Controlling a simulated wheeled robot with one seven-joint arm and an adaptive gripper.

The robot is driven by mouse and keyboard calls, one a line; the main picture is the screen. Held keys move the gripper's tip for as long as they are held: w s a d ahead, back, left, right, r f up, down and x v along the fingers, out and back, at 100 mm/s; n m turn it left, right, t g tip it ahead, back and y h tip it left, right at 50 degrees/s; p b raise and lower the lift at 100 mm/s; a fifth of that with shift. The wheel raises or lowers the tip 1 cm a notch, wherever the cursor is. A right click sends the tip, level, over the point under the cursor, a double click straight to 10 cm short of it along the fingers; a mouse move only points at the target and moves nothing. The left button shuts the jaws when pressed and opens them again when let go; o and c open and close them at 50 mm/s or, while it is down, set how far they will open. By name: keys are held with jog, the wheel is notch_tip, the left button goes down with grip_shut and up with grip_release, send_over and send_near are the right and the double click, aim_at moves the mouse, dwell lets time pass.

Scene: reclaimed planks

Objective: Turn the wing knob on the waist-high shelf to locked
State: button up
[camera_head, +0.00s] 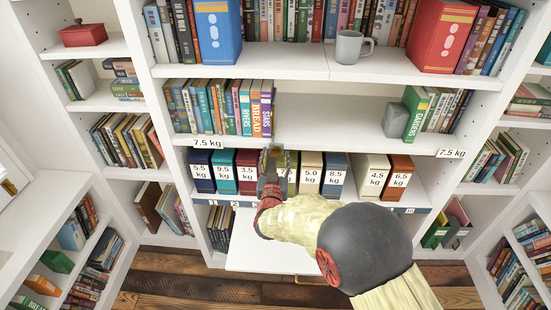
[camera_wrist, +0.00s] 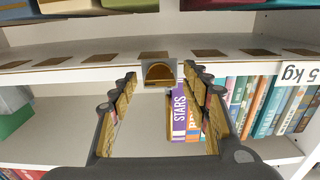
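My gripper (camera_head: 276,162) is in front of the row of weight-labelled boxes, just under the front edge of the shelf (camera_head: 330,142) that holds the "STARS" book. In the wrist view my gripper's (camera_wrist: 160,84) two fingers stand apart, with a gap between them. A small gold-brown arched piece (camera_wrist: 158,73) shows at the shelf edge between the fingertips. I cannot tell whether it is the wing knob, or which way it is set. No wing knob can be made out in the head view; my gripper and arm cover part of the shelf front.
Labelled boxes (camera_head: 202,172) stand on the lower shelf on both sides of my gripper. Above are the purple "STARS" book (camera_head: 267,108), a grey block (camera_head: 396,120) and a green book (camera_head: 415,112). A grey mug (camera_head: 350,47) stands higher. The middle of the book shelf is clear.

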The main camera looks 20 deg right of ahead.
jog(key=shift+c, duration=1.1)
jog(key=c, duration=0.8)
jog(key=shift+c, duration=0.3)
jog(key=shift+n, duration=0.4)
jog(key=n+p, duration=0.2)
jog(key=n, duration=0.1)
jog(key=shift+n, duration=0.4)
jog(key=n+p, duration=0.2)
jog(key=n, duration=0.2)
jog(key=n+p, duration=0.2)
jog(key=n, duration=0.3)
jog(key=n+p, duration=0.2)
jog(key=n, duration=0.2)
jog(key=shift+n, duration=0.3)
